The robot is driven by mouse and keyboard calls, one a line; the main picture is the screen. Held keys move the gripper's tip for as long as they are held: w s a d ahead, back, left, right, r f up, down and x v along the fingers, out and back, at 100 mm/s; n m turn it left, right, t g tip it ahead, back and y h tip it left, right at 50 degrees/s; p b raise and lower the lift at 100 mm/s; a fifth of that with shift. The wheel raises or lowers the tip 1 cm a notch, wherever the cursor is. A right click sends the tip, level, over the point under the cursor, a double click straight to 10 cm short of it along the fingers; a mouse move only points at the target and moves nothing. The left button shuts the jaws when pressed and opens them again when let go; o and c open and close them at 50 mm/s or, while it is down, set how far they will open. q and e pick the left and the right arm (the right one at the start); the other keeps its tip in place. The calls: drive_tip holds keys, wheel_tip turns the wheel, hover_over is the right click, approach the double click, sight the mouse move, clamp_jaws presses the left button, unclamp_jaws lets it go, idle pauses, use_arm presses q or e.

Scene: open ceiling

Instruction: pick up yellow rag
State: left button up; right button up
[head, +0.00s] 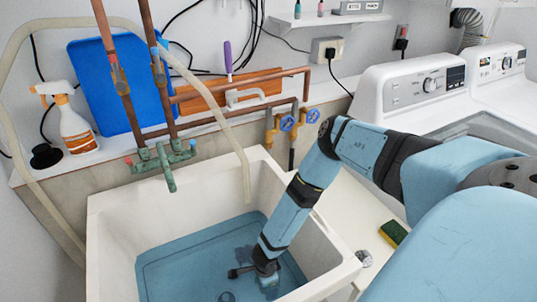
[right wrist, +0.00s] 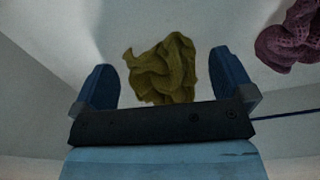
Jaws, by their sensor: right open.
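A crumpled yellow rag (right wrist: 163,70) lies on a pale surface in the right wrist view, between and just beyond the two fingers of my right gripper (right wrist: 161,78). The fingers are spread wide, with a gap on each side of the rag. In the head view my right gripper (head: 255,273) points down inside the white sink (head: 110,225), low over the bluish basin floor. The yellow rag cannot be made out in the head view. My left gripper is in neither view.
A crumpled purple rag (right wrist: 290,38) lies to the right in the right wrist view. The sink walls surround my right gripper. Copper pipes and a green tap (head: 160,160) stand behind the sink. A sponge (head: 393,233) lies on the right counter.

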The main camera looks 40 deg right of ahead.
drive_tip(key=c, duration=1)
